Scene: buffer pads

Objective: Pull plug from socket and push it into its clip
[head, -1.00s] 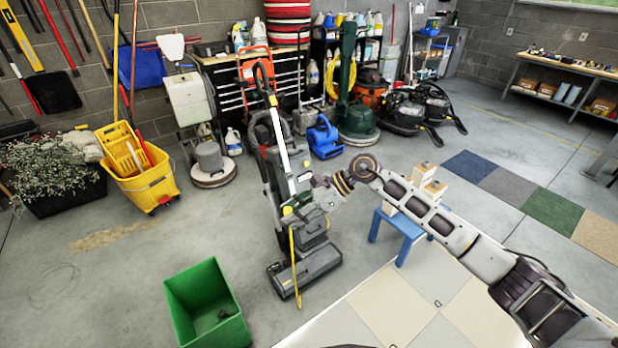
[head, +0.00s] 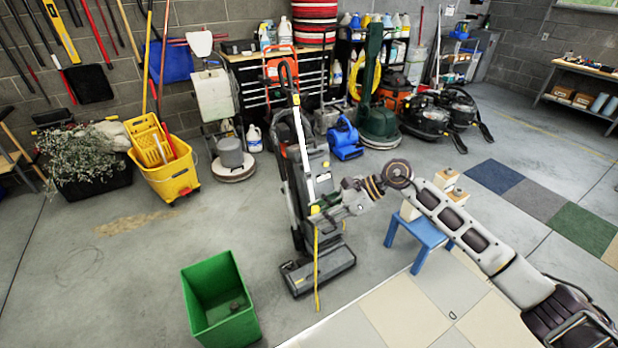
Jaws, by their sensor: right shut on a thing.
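An upright vacuum cleaner (head: 322,279) in grey and black stands on the concrete floor at the centre of the head view. My right gripper (head: 319,210) is in front of its body, about halfway up, and shut. A yellow cord (head: 317,262) hangs from the gripper down to the vacuum's floor head. The gripper is shut on a small yellow thing at the top of this cord, apparently the plug; the fingers hide most of it. The socket and the clip are too small or hidden to make out. My left gripper is not in view.
A green bin (head: 205,285) stands on the floor at front left. A blue stool (head: 428,236) with pale bottles stands under my right arm. A yellow mop bucket (head: 168,172), a blue blower (head: 345,137) and floor machines (head: 378,122) line the back.

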